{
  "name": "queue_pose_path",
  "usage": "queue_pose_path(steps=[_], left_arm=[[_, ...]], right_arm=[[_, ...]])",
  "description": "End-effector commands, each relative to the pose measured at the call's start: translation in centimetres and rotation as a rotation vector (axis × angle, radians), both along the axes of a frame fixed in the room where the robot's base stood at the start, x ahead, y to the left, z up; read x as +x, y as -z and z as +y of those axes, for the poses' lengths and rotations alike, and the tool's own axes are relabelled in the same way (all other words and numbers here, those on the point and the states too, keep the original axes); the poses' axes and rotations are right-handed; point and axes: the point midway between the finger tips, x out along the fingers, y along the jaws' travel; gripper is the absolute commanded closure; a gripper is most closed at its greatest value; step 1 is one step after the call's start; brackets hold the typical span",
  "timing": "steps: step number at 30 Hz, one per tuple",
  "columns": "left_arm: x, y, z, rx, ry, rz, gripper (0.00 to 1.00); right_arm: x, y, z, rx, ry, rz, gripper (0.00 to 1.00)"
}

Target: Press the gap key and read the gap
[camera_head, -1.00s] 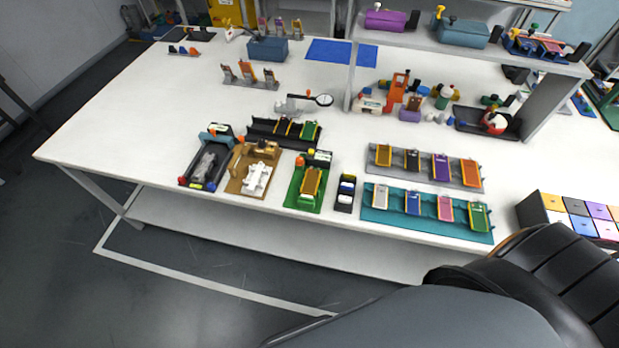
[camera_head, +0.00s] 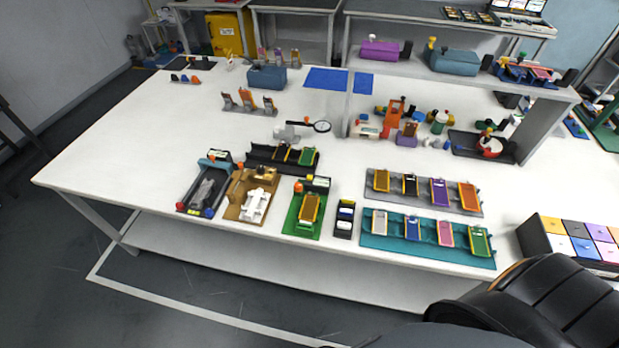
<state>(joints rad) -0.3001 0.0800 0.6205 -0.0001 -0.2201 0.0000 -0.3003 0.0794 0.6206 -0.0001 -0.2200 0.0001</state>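Three small bench devices stand near the table's front edge. One is dark with a teal bridge and red and blue knobs (camera_head: 206,186). One is tan with a white part (camera_head: 253,194). One has a green base (camera_head: 292,223), a gold pouch cell (camera_head: 309,207) and an orange knob. A dark display block rises behind the green base. Any key marking or gap reading is too small to make out. Neither of my grippers is in view.
A grey rack (camera_head: 381,209) and a teal rack (camera_head: 374,241) hold coloured cells right of the devices. A small black box (camera_head: 344,219) stands beside the green base. A round magnifier (camera_head: 322,126) lies behind. The white table's left front (camera_head: 110,170) is clear.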

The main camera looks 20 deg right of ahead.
Motion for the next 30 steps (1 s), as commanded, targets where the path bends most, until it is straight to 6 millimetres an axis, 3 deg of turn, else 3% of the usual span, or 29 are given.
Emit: queue_pose_path(steps=[8,19,30], left_arm=[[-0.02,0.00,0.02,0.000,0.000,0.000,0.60],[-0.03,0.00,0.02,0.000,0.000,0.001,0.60],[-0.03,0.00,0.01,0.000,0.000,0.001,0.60]], right_arm=[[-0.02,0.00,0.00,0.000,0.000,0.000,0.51],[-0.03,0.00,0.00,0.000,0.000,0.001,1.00],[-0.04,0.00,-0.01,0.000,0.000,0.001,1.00]])
